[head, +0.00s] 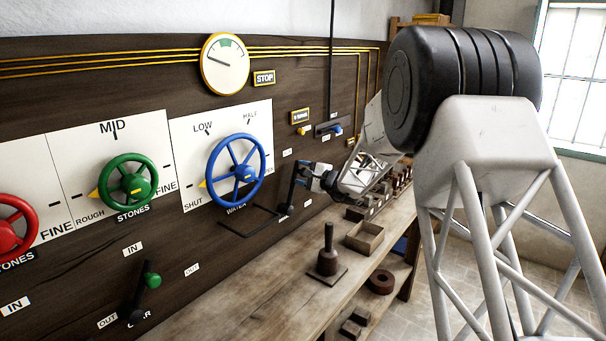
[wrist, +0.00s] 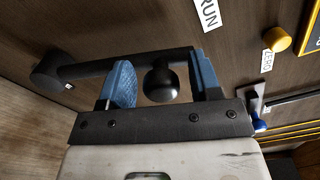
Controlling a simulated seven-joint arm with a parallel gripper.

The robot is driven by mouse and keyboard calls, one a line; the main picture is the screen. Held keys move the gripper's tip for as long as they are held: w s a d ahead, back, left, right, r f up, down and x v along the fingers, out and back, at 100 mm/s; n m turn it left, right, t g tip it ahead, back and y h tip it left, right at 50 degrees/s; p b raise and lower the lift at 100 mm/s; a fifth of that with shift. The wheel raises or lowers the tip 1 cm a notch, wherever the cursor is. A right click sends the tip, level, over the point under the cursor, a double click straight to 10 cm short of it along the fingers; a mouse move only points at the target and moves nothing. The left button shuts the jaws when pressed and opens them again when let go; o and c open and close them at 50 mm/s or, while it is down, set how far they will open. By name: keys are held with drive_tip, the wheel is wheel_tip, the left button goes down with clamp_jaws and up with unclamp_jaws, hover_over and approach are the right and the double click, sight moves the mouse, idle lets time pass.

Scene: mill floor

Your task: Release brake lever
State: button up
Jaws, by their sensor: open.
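The brake lever (head: 292,190) is a black bar on the dark wall panel, standing up from a round pivot low on the panel in the head view. In the wrist view the lever (wrist: 95,64) runs from its pivot at the left to a round black knob (wrist: 160,83). My gripper (head: 312,172) is at the lever's upper end. In the wrist view my gripper (wrist: 164,82) is open, with one blue finger on each side of the knob. Gaps show between the knob and both fingers. A RUN label (wrist: 208,13) is on the panel beside the lever's knob end.
A blue handwheel (head: 235,171) stands out left of my gripper. A yellow knob (wrist: 278,40) and a blue-tipped lever (wrist: 260,125) are on the panel to the right.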

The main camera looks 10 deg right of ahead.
drive_tip(key=v, duration=0.7)
drive_tip(key=shift+s+d, duration=0.3)
drive_tip(key=shift+r, duration=0.1)
drive_tip(key=s+a+r+n+g+h, duration=0.1)
drive_tip(key=s+a+r+n+g, duration=0.15)
drive_tip(key=s, duration=0.65)
drive_tip(key=s+a+r+n+g+h, duration=0.1)
drive_tip(key=s+a+n+g, duration=0.15)
drive_tip(key=s, duration=0.65)
drive_tip(key=s+a+r+n+g+h, duration=0.1)
drive_tip(key=s+a+r+n+g, duration=0.2)
drive_tip(key=s, duration=0.6)
drive_tip(key=s+d+f+n+h, duration=0.1)
drive_tip(key=s+d+h, duration=0.1)
drive_tip(key=s, duration=0.8)
drive_tip(key=s+d+f+n+g+h, duration=0.1)
drive_tip(key=s+d+f+n+h, duration=0.1)
drive_tip(key=s, duration=0.9)
drive_tip(key=s+d+f+n+g+h, duration=0.1)
drive_tip(key=s+d+h, duration=0.3)
drive_tip(key=s, duration=0.7)
drive_tip(key=shift+f+n+h, duration=0.3)
drive_tip(key=shift+f+h, duration=0.25)
drive_tip(key=shift+h, duration=0.45)
